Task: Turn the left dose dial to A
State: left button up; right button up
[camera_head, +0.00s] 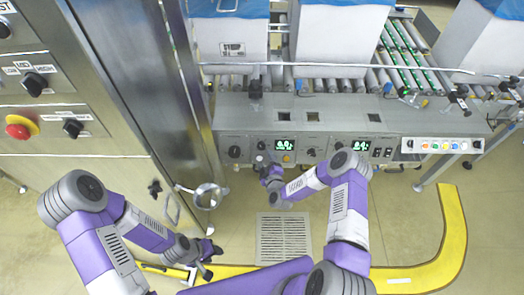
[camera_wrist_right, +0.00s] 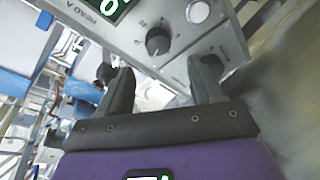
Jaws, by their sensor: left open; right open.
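A black dose dial (camera_head: 235,151) sits at the left end of the grey machine's front panel, left of a lit green display (camera_head: 285,144). In the right wrist view a black round dial (camera_wrist_right: 158,42) shows beside a panel marked HEAD A; its fine scale is too small to read fully. My right gripper (camera_head: 264,166) is just below and right of the left dial in the head view; its open fingers (camera_wrist_right: 160,70) are empty, apart from the dial. My left gripper (camera_head: 207,260) is open, low over the floor at the left, away from the panel.
A second display (camera_head: 361,147) and a coloured button strip (camera_head: 440,145) lie to the right. A steel cabinet (camera_head: 110,60) with a red stop button (camera_head: 18,130) stands at left. A round metal ring (camera_head: 207,196) projects near its corner. Floor with a vent (camera_head: 284,238) lies below.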

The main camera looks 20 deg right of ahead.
aim_at(261, 147)
jog(key=b+x, duration=0.2)
jog(key=x, duration=0.5)
jog(key=shift+w+d+b, duration=0.1)
jog(key=shift+w+b, duration=0.2)
jog(key=c, duration=1)
jog(key=shift+c, duration=0.2)
